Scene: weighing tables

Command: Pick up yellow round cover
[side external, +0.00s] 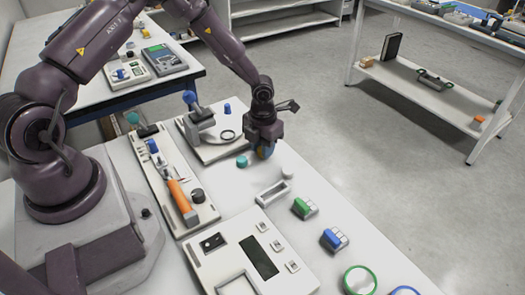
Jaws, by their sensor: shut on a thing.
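No other plainly yellow round cover shows.
A teal cap (242,161) lies just left of the gripper. The stand plate (205,150) with a blue knob is behind it. A long panel with an orange handle (182,196), a white frame (272,193), green (304,207) and blue (334,239) blocks are nearer the camera.

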